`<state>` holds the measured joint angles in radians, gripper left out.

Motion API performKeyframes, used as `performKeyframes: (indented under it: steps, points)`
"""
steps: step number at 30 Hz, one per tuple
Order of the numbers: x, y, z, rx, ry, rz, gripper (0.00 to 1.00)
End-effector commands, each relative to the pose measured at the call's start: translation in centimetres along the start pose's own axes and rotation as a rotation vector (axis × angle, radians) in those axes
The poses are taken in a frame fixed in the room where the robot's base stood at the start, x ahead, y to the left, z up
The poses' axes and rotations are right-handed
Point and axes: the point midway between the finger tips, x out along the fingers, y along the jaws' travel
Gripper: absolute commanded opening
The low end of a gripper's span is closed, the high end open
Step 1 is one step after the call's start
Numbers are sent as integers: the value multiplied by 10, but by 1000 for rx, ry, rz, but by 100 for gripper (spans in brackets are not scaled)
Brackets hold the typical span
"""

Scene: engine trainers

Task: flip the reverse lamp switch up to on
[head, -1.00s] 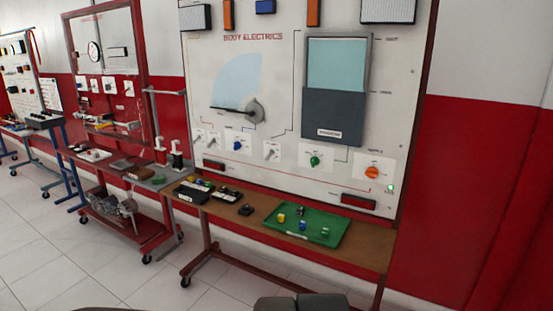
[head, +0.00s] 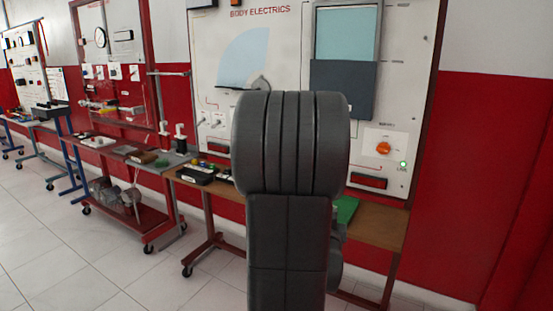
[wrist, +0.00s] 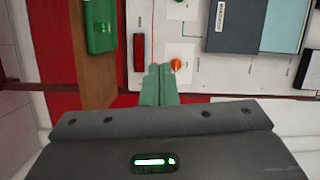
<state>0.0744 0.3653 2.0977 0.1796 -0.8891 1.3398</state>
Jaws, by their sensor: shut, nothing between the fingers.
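The body electrics board (head: 290,60) stands ahead in the head view. Two small white toggle switches show at its lower left, one (head: 203,118) beside the other (head: 218,121). Their labels are too small to read, so I cannot tell which is the reverse lamp switch or how its lever sits. My raised arm hides the lower middle of the board. In the wrist view my gripper (wrist: 160,68) has its green fingers shut together and empty. Its tips appear over the board beside the orange knob (wrist: 177,64); I cannot tell the gap to the board.
The orange knob also shows in the head view (head: 383,148), above a red lamp (head: 369,181). A green tray (head: 347,209) lies on the bench (head: 380,228), partly hidden by my arm. A black box of parts (head: 196,174) is at the bench's left.

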Motion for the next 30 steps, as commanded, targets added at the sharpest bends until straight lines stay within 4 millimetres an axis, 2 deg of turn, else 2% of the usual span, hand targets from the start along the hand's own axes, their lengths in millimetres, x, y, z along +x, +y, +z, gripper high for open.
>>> performKeyframes:
  steps: [1, 4, 9, 12, 18, 30]
  points:
    - [13, 17, -2, 108, 27, -65, 0]
    - [29, 23, -10, 326, 61, -208, 0]
    - [41, 32, -21, 602, 60, -415, 0]
    - [43, 34, -25, 696, 45, -492, 0]
    - [43, 34, -28, 765, 29, -550, 0]
    - [43, 33, -27, 764, 28, -548, 0]
